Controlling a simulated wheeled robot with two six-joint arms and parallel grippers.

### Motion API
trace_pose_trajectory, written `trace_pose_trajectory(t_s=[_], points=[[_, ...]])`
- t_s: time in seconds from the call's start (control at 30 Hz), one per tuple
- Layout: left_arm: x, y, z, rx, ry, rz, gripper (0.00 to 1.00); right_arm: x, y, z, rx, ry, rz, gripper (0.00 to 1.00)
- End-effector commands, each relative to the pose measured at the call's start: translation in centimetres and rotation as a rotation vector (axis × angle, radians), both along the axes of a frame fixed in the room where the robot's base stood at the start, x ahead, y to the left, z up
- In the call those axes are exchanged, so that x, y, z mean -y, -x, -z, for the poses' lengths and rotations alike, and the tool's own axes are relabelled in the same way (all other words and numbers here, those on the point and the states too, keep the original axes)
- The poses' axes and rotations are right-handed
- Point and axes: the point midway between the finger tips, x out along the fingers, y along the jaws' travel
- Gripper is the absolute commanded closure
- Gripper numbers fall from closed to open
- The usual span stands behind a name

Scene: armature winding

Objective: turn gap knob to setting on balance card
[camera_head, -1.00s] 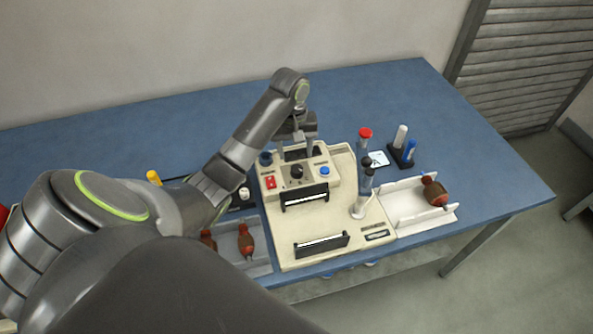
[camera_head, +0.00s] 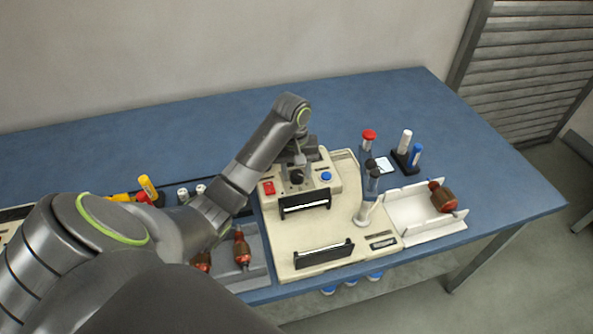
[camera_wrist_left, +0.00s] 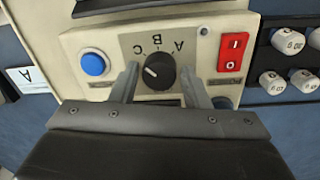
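The black gap knob (camera_head: 296,176) is on the sloped panel of the cream winding machine (camera_head: 300,225). In the left wrist view the knob (camera_wrist_left: 160,72) has a white pointer mark on its left side, with upside-down letters C, B and A around it. My left gripper (camera_head: 298,160) is over the panel; in the wrist view its fingers (camera_wrist_left: 158,70) are apart, one on each side of the knob. I cannot tell whether they touch it. A white card (camera_head: 385,165) lies right of the machine; in the wrist view the card (camera_wrist_left: 28,78) shows an A. My right gripper is out of view.
A blue button (camera_wrist_left: 93,64) and a red switch (camera_wrist_left: 233,54) flank the knob. A white tray (camera_head: 415,208) with a red-brown armature (camera_head: 441,197) is at the right. A pen stand (camera_head: 405,160) is behind it. A grey tray (camera_head: 250,275) with armatures is at the left.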

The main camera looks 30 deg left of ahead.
Motion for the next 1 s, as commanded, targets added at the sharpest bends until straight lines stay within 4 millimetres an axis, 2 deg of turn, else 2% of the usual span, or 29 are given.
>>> trace_pose_trajectory(t_s=[0.03, 0.23, 0.57, 1.0], points=[[0.0, 0.0, 0.0, 0.0, 0.0, 0.0, 0.65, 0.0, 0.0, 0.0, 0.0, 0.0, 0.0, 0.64], [0.0, 0.0, 0.0, 0.0, 0.0, 0.0, 0.9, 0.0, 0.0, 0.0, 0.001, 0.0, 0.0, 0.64], [0.0, 0.1, -0.3, -0.003, 0.001, 0.049, 0.9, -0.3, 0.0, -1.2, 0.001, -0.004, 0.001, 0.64], [0.1, 0.1, -0.6, -0.005, 0.003, 0.383, 0.9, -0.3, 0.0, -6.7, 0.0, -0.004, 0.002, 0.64]])
